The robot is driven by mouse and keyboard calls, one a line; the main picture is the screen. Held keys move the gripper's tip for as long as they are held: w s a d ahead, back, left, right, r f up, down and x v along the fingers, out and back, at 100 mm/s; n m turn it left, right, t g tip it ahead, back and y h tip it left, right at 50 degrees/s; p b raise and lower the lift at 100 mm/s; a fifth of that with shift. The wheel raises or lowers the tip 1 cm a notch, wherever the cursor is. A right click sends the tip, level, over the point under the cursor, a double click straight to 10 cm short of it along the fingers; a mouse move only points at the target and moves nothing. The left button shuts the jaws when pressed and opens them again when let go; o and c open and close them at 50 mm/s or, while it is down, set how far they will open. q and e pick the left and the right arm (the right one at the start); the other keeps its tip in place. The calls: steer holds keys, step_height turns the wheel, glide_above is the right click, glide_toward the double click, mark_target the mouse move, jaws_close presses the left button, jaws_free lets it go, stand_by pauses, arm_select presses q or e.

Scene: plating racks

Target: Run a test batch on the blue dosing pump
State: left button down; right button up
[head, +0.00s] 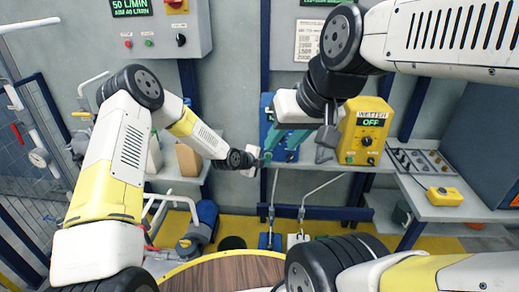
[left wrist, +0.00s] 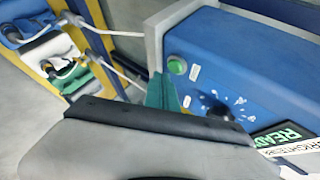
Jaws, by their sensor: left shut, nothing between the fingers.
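The blue dosing pump (head: 266,112) stands on the wall shelf, largely hidden behind my right arm in the head view. In the left wrist view its blue front (left wrist: 245,80) carries a green button (left wrist: 177,66), a dark knob (left wrist: 216,110) with a dial and a display (left wrist: 284,138) reading READY. My left gripper (head: 262,162) is shut and empty at the pump's front. Its teal fingertip (left wrist: 163,92) appears just below the green button; contact cannot be told. My right gripper (head: 285,138) is in front of the pump, its teal fingers pointing down-left; their opening is unclear.
A yellow box (head: 365,130) marked WETTER, its display reading OFF, stands right of the pump. A yellow button box (head: 444,196) sits on the right shelf. Thin pipes (head: 273,200) run below the pump. A round wooden top (head: 225,275) is in front.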

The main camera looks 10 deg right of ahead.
arm_select(q)
steer(key=shift+w, duration=0.2)
steer(key=shift+w+d, duration=0.1)
steer(key=shift+w, duration=0.1)
steer(key=shift+w+d, duration=0.15)
steer(key=shift+w, duration=0.35)
stand_by(0.7)
steer(key=shift+s, duration=0.1)
steer(key=shift+s+a, duration=0.25)
steer(key=shift+s, duration=0.55)
steer(key=s, duration=0.2)
steer(key=s+a, duration=0.1)
steer(key=s, duration=0.1)
steer(key=shift+s+a, duration=0.2)
steer(key=shift+s, duration=0.2)
stand_by(0.4)
